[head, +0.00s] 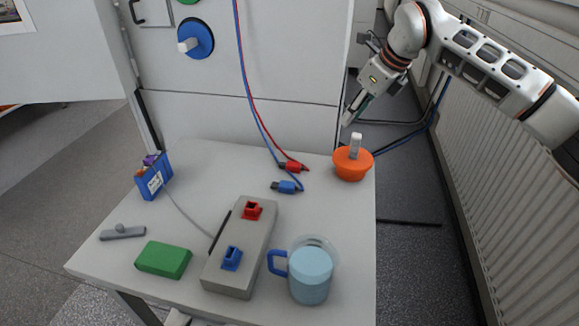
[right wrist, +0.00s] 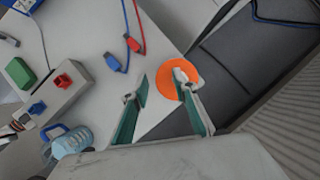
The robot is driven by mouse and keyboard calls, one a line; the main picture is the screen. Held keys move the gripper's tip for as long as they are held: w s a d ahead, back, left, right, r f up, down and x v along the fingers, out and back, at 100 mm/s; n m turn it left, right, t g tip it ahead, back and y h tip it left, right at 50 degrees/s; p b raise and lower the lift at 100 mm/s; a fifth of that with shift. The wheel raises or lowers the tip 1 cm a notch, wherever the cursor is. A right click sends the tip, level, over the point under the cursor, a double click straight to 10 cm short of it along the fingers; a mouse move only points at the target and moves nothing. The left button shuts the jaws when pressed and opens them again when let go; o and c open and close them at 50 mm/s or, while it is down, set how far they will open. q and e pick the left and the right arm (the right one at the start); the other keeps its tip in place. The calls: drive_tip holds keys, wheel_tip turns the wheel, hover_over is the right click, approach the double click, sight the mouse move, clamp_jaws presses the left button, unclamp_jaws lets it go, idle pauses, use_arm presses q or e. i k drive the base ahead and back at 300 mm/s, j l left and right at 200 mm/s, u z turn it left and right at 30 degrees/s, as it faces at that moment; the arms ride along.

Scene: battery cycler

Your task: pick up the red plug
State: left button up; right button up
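The red plug (head: 292,167) lies on the table near the back, on the end of a red cable. It also shows in the right wrist view (right wrist: 134,44), up and left of the fingers. My right gripper (head: 352,112) is in the air above the back right corner of the table, over the orange bowl-like object. In the right wrist view its two fingers (right wrist: 166,98) are spread apart with nothing held between them. The left gripper is not clearly seen in either view.
A blue plug (head: 286,187) lies just in front of the red one. The orange object (head: 353,164) with a pale handle stands right of it. A grey box (head: 240,255) with red and blue sockets, a blue mug (head: 310,275) and a green block (head: 163,259) stand further forward.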

sight(295, 168)
drive_tip(key=l+u, duration=0.25)
drive_tip(key=l, duration=0.15)
drive_tip(key=k+l+u, duration=0.1)
drive_tip(key=l+u, duration=0.65)
drive_tip(key=l, duration=0.35)
